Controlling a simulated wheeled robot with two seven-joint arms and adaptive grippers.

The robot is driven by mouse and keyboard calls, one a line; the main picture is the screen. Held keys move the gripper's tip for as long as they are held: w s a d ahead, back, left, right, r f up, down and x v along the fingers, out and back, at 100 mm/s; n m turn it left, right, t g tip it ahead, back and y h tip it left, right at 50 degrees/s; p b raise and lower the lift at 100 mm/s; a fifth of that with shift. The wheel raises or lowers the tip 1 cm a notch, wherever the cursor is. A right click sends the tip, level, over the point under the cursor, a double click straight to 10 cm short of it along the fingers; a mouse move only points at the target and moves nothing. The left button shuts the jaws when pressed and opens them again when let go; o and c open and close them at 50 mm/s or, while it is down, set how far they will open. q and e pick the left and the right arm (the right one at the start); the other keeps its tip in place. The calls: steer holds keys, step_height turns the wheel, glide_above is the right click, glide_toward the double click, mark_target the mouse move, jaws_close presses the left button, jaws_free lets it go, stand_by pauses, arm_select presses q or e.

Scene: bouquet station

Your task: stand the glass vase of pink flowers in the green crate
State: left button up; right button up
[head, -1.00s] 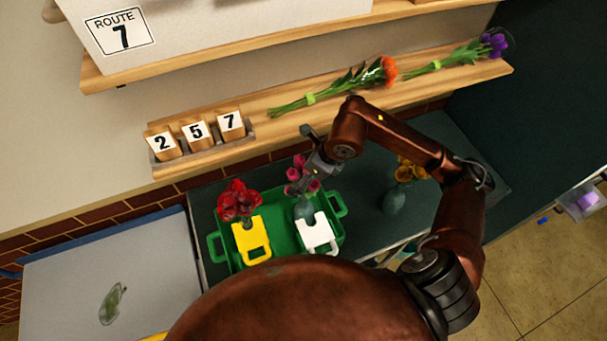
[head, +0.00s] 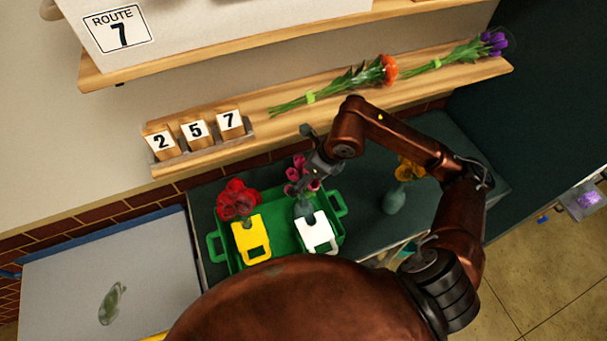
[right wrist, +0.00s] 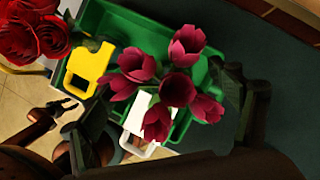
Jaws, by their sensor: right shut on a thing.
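The glass vase (head: 303,208) of pink flowers (head: 297,178) is upright in the right part of the green crate (head: 337,205), behind the white tag. My right gripper (head: 316,178) is shut on the vase near its top, beside the blooms. I cannot tell whether the vase's base touches the crate floor. In the right wrist view, the pink flowers (right wrist: 175,88) hide the vase, with dark fingers on both sides. My left gripper (right wrist: 62,113) shows small at the left of that view, apparently open and empty, clear of the crate.
Red flowers (head: 238,199) stand in the crate's left part, behind a yellow tag (head: 250,238). A white tag (head: 314,233) hangs at the crate's front right. A vase of orange-yellow flowers (head: 394,200) stands right of the crate. A wooden shelf (head: 345,98) with bouquets runs behind.

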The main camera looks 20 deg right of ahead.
steer(key=o, duration=2)
steer(key=shift+c, duration=0.2)
steer(key=shift+o, duration=0.4)
steer(key=v, duration=1.2)
